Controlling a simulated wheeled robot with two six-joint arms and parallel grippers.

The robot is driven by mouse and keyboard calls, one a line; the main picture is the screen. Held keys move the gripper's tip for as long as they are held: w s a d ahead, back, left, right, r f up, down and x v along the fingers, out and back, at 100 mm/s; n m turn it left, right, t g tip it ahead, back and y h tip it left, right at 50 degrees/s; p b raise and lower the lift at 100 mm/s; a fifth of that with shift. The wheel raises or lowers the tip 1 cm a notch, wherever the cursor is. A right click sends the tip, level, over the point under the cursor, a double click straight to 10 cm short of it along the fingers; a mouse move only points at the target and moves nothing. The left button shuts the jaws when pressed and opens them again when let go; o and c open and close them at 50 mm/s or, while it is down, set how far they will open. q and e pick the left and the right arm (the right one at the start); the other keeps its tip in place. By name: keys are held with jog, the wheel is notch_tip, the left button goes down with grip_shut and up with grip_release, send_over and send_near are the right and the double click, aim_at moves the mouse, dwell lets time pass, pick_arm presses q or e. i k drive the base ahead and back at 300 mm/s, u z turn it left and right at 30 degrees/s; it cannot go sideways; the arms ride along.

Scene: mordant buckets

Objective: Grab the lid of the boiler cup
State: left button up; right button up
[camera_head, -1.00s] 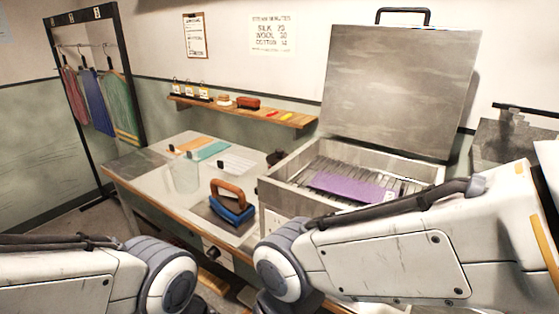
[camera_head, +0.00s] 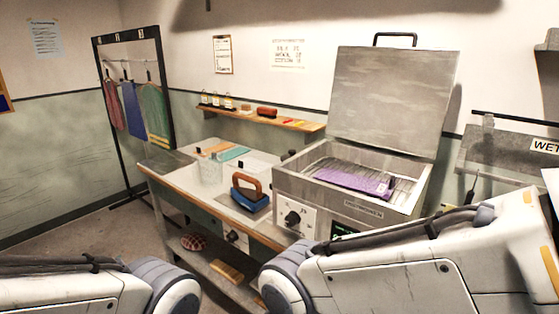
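A grey steel boiler box (camera_head: 360,208) stands at the right end of the bench, with a dial and a small label on its front. Its large square lid (camera_head: 390,100) is swung up and stands open at the back. A black handle (camera_head: 395,36) sits on the lid's top edge. A purple piece (camera_head: 355,181) lies on the rack inside the box. I cannot make out a separate boiler cup. My two arms cross the bottom of the head view, but neither gripper is in view.
A blue block with a brown handle (camera_head: 249,190) and a clear container (camera_head: 209,170) stand on the bench (camera_head: 180,179). A wall shelf (camera_head: 262,118) holds small items. A rack with hanging cloths (camera_head: 134,105) stands left. A grey unit (camera_head: 497,150) is at the right.

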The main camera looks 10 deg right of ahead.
aim_at(291, 153)
jog(key=u, duration=0.65)
jog(key=i, duration=0.85)
jog(key=u, duration=0.6)
jog(key=i, duration=0.85)
jog(key=z, duration=0.65)
jog(key=i, duration=0.8)
jog(key=z, duration=0.75)
